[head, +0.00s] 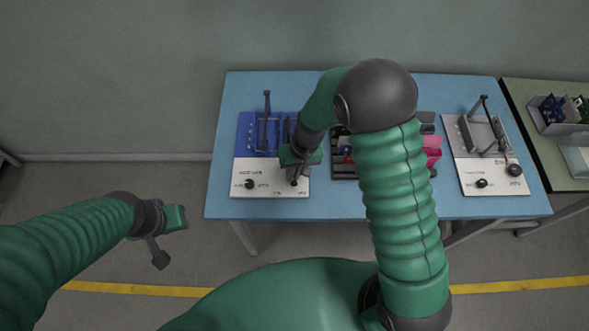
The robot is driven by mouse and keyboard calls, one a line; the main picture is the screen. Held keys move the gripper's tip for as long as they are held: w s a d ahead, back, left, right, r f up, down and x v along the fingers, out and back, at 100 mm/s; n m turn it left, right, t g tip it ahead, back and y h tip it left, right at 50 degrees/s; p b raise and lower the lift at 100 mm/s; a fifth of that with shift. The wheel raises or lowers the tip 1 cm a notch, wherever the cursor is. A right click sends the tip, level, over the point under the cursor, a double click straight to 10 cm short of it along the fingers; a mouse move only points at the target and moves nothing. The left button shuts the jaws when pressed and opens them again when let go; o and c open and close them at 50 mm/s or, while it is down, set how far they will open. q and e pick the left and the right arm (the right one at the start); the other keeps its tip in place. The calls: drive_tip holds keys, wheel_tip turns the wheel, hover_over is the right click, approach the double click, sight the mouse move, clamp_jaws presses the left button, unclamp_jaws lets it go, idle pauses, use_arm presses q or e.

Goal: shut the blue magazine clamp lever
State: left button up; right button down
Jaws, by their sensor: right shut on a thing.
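The blue magazine fixture (244,136) stands on the left of the blue table, with a white front plate (243,178). A dark upright post (267,107) rises from its blue part. My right gripper (295,168) is lowered over the fixture's right front side. It is shut on what seems to be the clamp lever, which the gripper mostly hides; the lever's angle cannot be told. My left gripper (176,217) hangs in front of the table's left edge, away from the fixture. I cannot tell whether its jaws are open.
A similar grey fixture (474,137) stands at the right of the blue table (330,205). A dark tray (343,171) and pink parts (432,152) lie between, partly behind my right arm. A side table (550,160) at far right carries bins (557,127).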

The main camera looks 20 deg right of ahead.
drive_tip(key=m+p, duration=0.1)
drive_tip(key=a+m+p, duration=0.1)
drive_tip(key=m, duration=0.3)
drive_tip(key=shift+s+a+t+p, duration=0.25)
drive_tip(key=shift+t+p, duration=0.15)
drive_tip(key=m+p, duration=0.2)
drive_tip(key=m, duration=0.1)
drive_tip(key=shift+w+a+h, duration=0.15)
drive_tip(key=shift+a+h, duration=0.15)
drive_tip(key=shift+a, duration=0.05)
drive_tip(key=shift+a+f+m+p, duration=0.15)
drive_tip(key=shift+m+p, duration=0.2)
drive_tip(key=shift+m, duration=0.65)
drive_tip(key=shift+w+t, duration=0.1)
drive_tip(key=shift+t, duration=0.2)
drive_tip(key=c, duration=1.5)
unclamp_jaws()
drive_tip(key=shift+w, duration=0.1)
drive_tip(key=shift+a, duration=0.15)
drive_tip(key=shift+w, duration=0.1)
